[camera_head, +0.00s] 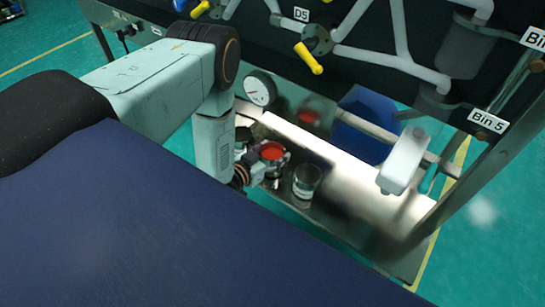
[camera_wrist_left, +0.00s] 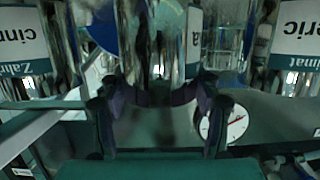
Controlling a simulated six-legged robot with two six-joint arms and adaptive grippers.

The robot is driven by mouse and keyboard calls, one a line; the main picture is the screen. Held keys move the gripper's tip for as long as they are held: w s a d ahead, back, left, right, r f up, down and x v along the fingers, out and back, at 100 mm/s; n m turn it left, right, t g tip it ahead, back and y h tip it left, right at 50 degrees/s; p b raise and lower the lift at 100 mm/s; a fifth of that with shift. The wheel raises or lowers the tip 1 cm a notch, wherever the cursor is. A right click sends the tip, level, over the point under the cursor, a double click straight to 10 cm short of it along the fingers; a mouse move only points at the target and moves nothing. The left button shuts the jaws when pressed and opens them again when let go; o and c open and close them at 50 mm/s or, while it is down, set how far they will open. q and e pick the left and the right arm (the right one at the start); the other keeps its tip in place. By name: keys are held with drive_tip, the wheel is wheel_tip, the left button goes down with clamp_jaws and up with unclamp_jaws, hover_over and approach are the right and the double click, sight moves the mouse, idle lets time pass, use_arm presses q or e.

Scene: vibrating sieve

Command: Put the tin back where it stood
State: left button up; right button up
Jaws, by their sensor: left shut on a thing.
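My left gripper (camera_head: 267,168) is at the metal shelf (camera_head: 345,205) in the head view, shut around a tin (camera_head: 271,151) with a red top or red contents. The tin looks upright; I cannot tell whether its base touches the shelf. In the left wrist view, the fingers of the left gripper (camera_wrist_left: 157,97) lie on both sides of the held tin (camera_wrist_left: 166,35), and a label letter "a" shows upside down. My right gripper is not in view.
A glass-like container (camera_head: 307,181) stands close right of the held tin. A dark container (camera_head: 242,136) is partly hidden behind my gripper. A gauge (camera_head: 260,88) and a blue bin (camera_head: 365,125) are behind.

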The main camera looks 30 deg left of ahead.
use_arm(q)
drive_tip(key=shift+f, duration=0.3)
drive_tip(key=shift+f, duration=0.15)
drive_tip(key=o, duration=1.3)
drive_tip(key=shift+c, duration=0.2)
drive_tip(key=shift+r, duration=0.25)
drive_tip(key=d+p+v, duration=0.1)
drive_tip(key=p+v, duration=0.3)
drive_tip(key=v, duration=0.8)
drive_tip(key=shift+a+p, duration=0.35)
drive_tip(key=shift+a, duration=0.15)
drive_tip(key=shift+w, duration=0.1)
